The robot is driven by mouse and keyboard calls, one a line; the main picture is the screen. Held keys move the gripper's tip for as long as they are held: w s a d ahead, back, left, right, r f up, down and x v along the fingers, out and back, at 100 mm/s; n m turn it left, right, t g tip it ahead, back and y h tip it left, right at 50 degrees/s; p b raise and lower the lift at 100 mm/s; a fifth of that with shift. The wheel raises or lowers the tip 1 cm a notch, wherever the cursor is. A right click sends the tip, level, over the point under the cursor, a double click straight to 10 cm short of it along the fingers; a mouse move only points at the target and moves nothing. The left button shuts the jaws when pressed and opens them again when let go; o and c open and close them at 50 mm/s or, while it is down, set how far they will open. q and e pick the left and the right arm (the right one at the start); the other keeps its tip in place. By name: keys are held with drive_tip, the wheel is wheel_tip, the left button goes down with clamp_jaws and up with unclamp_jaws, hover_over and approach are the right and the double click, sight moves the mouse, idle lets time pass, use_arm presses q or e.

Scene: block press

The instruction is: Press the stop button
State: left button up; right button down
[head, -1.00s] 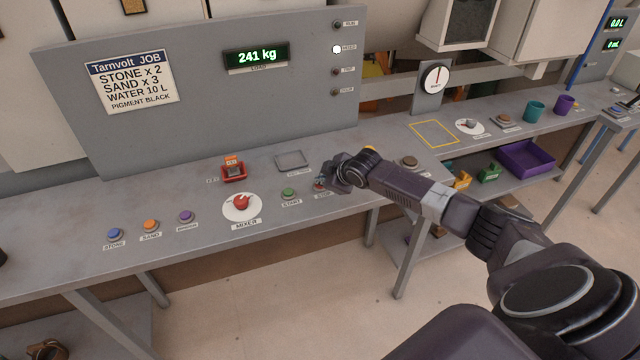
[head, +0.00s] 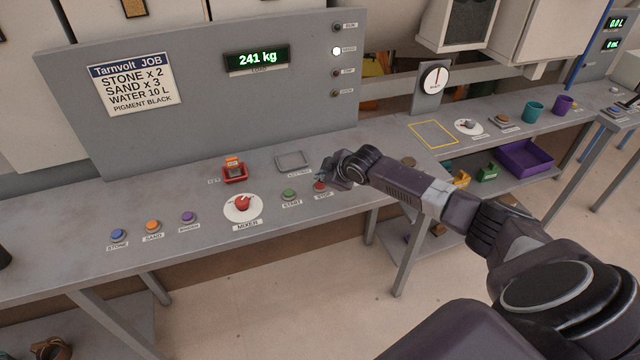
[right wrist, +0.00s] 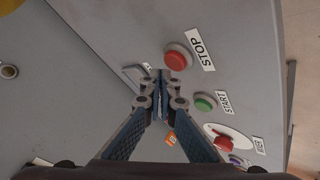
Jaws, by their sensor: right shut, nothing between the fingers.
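The red stop button (head: 320,186) sits near the front edge of the grey bench, with a "STOP" label in front of it. My right gripper (head: 328,175) is shut and empty, just above and beside the button in the head view. In the right wrist view the stop button (right wrist: 177,58) shows whole, just past and right of the closed fingertips (right wrist: 160,76). I cannot tell whether the fingers touch it; a small gap seems to show. My left gripper is not in view.
The green start button (head: 289,195) is left of the stop button, then the red mixer knob (head: 242,203) on a white disc. Purple (head: 188,217), orange (head: 152,225) and blue (head: 118,234) buttons follow. The display (head: 257,58) reads 241 kg; one white lamp (head: 337,50) is lit.

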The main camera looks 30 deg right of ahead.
sight(321, 186)
drive_tip(key=shift+r+p, duration=2.25)
drive_tip(key=shift+r, duration=0.3)
drive_tip(key=shift+f, duration=0.1)
